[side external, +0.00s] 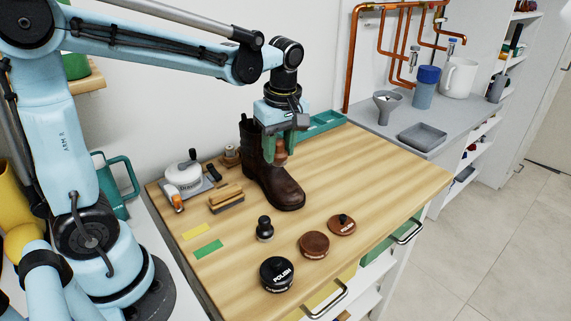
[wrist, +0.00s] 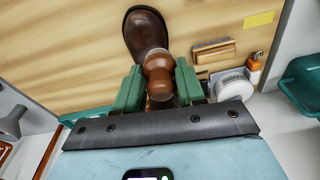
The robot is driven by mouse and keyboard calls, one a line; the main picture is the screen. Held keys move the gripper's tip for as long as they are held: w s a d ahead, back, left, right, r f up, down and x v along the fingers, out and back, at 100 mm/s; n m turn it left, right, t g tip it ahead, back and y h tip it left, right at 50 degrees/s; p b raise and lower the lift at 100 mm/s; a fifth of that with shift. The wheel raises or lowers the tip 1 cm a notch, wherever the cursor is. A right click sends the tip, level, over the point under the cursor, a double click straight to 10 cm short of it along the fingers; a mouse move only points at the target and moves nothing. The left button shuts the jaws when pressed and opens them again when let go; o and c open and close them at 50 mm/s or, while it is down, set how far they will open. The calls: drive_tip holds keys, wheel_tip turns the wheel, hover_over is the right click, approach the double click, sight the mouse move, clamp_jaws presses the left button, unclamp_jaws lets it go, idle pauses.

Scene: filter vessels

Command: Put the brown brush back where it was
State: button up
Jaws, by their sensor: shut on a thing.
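My gripper (side external: 281,143) is shut on the brown brush (side external: 281,154), a small brown piece with a rounded knob. The wrist view shows the brush (wrist: 158,66) between the two green fingers (wrist: 158,74). It is held at the dark brown boot (side external: 276,188), in front of the shaft and above the foot. I cannot tell whether it touches the leather. The boot's toe (wrist: 145,30) shows beyond the brush in the wrist view. A green strip (side external: 207,249) and a yellow strip (side external: 196,231) lie bare on the wooden table.
A similar black brush (side external: 264,229) stands near the strips. A black polish tin (side external: 277,275), a brown tin (side external: 314,244) and a brown lid (side external: 342,225) lie towards the front. A wooden brush (side external: 226,199) and a white pot (side external: 184,179) are at left. A green tray (side external: 322,122) is behind.

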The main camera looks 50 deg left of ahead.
drive_tip(key=shift+d, duration=0.1)
drive_tip(key=s+d+f+m, duration=0.1)
drive_tip(key=s+d+m, duration=0.3)
drive_tip(key=s+d, duration=0.45)
drive_tip(key=s+d+f+m, duration=0.1)
drive_tip(key=s+d+m, duration=0.4)
drive_tip(key=s, duration=0.7)
drive_tip(key=shift+n+t, duration=0.3)
drive_tip(key=shift+n, duration=0.4)
drive_tip(key=w+a+f, duration=0.4)
drive_tip(key=a, duration=0.1)
drive_tip(key=w+a+f, duration=0.2)
drive_tip(key=a, duration=0.1)
drive_tip(key=shift+w+a+f, duration=0.15)
drive_tip(key=shift+w+f, duration=0.1)
drive_tip(key=shift+w, duration=0.05)
drive_tip(key=shift+f, duration=1.95)
drive_tip(key=shift+f, duration=0.1)
drive_tip(key=o, duration=0.9)
drive_tip(key=shift+s, duration=0.1)
